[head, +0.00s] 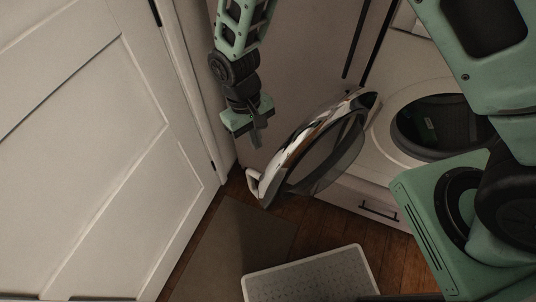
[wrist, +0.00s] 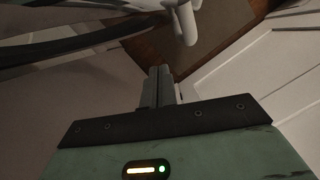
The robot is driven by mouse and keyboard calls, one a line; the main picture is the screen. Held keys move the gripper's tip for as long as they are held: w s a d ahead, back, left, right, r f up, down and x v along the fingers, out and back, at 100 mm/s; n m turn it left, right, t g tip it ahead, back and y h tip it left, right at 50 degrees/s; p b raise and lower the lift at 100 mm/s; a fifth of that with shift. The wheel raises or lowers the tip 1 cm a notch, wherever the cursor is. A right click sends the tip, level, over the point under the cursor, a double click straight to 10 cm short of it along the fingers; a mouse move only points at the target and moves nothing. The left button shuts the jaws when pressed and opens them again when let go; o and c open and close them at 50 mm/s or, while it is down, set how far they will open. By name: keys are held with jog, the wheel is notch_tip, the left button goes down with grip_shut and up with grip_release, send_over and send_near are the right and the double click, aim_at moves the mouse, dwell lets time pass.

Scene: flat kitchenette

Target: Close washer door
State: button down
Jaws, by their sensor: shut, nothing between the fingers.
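The washer (head: 390,84) stands at the right in the head view, with its round opening (head: 436,126) exposed. Its round door (head: 318,150) is swung wide open, hinged near the opening, with a shiny rim, dark glass and a white handle (head: 254,183) at its lower left end. My gripper (head: 257,139) is shut and empty, just left of the door and above its handle. In the wrist view, the shut fingers (wrist: 160,82) point toward the white handle (wrist: 186,22), with a gap between them. Part of the door's dark rim (wrist: 75,45) shows at the upper left there.
A white panelled door (head: 85,140) fills the left side. A grey mat (head: 232,245) and a white-rimmed mat or tray (head: 310,276) lie on the wooden floor. A drawer with a dark handle (head: 379,211) is below the washer. A wall stands behind my gripper.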

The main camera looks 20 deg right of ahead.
jog(key=s+f, duration=0.1)
jog(key=s+d+f+p, duration=0.1)
jog(key=s, duration=0.1)
jog(key=s+d+f+p, duration=0.1)
jog(key=shift+s+f, duration=0.2)
jog(key=shift+s, duration=0.05)
jog(key=shift+s, duration=0.1)
